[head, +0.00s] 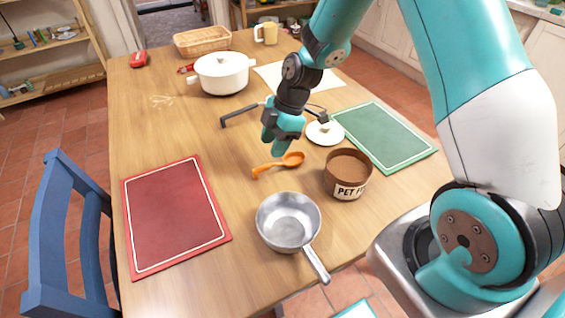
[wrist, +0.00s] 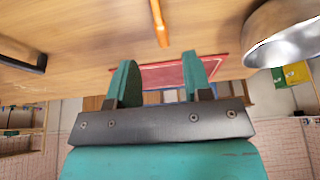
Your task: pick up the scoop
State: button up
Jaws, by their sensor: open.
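The orange scoop (head: 278,165) lies on the wooden table, between the red mat and the pet food bowl. Its bowl end points right and its handle points left. My gripper (head: 276,143) is above and just behind it, apart from it, with nothing between the fingers. In the wrist view my gripper (wrist: 159,75) shows two teal fingers spread apart. Part of the scoop (wrist: 160,22) shows there at the top edge, beyond the fingertips; the rest is out of that frame.
A brown pet food bowl (head: 347,175) stands right of the scoop, and a metal saucepan (head: 288,222) in front. A white lid (head: 325,134) and green mat (head: 385,137) lie to the right. The red mat (head: 175,215) is left. A dark bar (head: 240,114) is behind.

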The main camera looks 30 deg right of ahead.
aim_at(264, 166)
jog(key=p+x, duration=0.1)
jog(key=x, duration=0.7)
jog(key=shift+s+a+r, duration=0.1)
jog(key=shift+c, duration=0.3)
grip_shut()
